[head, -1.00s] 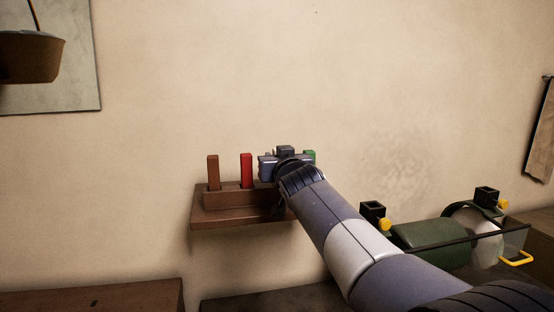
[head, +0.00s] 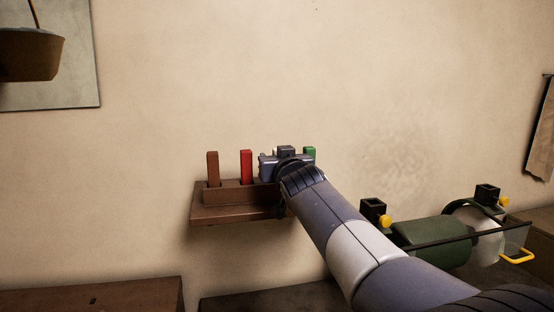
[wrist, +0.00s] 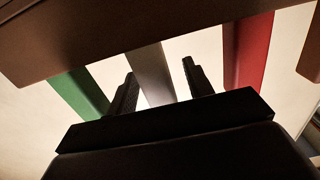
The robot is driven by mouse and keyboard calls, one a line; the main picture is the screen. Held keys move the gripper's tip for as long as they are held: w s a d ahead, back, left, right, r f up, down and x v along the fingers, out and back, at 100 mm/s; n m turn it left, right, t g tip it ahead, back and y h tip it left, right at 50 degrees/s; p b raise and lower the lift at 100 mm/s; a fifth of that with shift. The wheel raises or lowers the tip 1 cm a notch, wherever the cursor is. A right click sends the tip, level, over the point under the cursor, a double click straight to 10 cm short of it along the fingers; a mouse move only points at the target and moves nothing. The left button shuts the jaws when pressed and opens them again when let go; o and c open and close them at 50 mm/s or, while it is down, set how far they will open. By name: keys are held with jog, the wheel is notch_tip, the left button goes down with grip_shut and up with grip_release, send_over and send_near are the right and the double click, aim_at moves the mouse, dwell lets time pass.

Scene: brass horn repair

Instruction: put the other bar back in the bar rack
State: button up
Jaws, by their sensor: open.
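The bar rack (head: 235,195) is a brown wooden holder on a small wall shelf. A brown bar (head: 213,168), a red bar (head: 246,167) and a green bar (head: 309,152) stand upright in it. My gripper (head: 286,160) is at the rack between the red and green bars. In the wrist view my gripper (wrist: 160,72) is open, with one finger on each side of a pale grey bar (wrist: 151,72). Light gaps show between bar and fingers. The pale bar reaches the rack's edge (wrist: 110,38); its end there is hidden. The green (wrist: 78,92) and red (wrist: 249,50) bars flank the fingers.
A green cylinder (head: 435,231) in a dark frame with yellow knobs and handle stands at the lower right. A brown surface (head: 90,296) lies at the lower left. A cloth strip (head: 541,130) hangs at the far right. The wall above the rack is bare.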

jog(key=s+d+b, duration=0.2)
jog(key=s, duration=0.8)
jog(key=w, duration=0.3)
jog(key=w+a+p, duration=0.1)
jog(key=w, duration=0.3)
jog(key=w+a+p, duration=0.1)
jog(key=w, duration=0.2)
jog(key=shift+w, duration=0.3)
jog(key=shift+r+p, duration=0.3)
jog(key=shift+p, duration=0.15)
jog(key=shift+f, duration=0.2)
